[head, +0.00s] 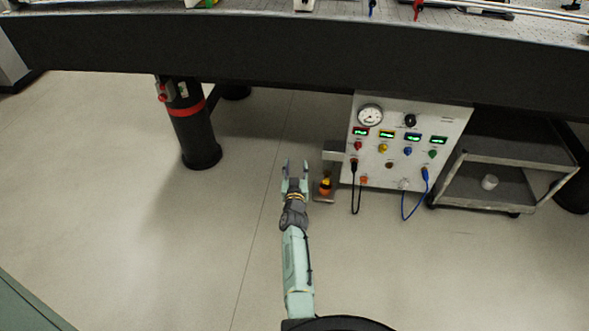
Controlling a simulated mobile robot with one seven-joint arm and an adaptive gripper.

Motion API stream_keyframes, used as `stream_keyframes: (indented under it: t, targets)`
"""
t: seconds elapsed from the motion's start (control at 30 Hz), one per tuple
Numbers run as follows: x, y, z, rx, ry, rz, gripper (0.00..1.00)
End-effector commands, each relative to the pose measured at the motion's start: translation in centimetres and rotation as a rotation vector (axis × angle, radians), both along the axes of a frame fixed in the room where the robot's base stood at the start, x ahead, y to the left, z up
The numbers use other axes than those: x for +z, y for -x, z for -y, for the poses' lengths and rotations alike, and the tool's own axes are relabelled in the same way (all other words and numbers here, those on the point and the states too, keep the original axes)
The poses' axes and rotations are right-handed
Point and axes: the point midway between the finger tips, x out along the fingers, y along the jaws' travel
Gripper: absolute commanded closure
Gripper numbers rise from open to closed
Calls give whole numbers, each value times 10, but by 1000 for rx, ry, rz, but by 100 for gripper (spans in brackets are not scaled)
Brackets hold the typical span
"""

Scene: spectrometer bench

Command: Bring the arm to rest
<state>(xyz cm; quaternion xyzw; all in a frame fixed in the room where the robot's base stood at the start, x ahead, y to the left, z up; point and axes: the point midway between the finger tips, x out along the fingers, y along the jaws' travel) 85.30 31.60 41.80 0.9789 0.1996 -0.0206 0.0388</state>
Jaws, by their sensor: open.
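My gripper (295,166) shows in the middle of the head view. Its two fingers are apart and point away from me, toward the optical bench. Nothing is seen between them. My pale green arm (297,270) reaches straight out from the bottom of the view over the bare floor. The gripper appears left of the white control panel, apart from it.
The dark-edged bench (280,50) spans the top. A black leg (192,135) with a red band stands left. The white panel (395,150) has gauges and hanging cables. A small orange-and-dark item (325,186) is right of my gripper.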

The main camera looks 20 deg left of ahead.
Motion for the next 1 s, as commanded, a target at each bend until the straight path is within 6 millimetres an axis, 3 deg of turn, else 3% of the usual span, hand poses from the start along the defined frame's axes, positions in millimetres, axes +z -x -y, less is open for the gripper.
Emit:
stream_keyframes:
  t: [0.67,0.77,0.83,1.0]
  targets:
    - [10,-1,-5,8,-8,13,58]
    - [36,-3,-18,27,-28,46,58]
    - [69,-3,-34,52,-56,87,58]
    - [185,9,-83,142,-155,225,58]
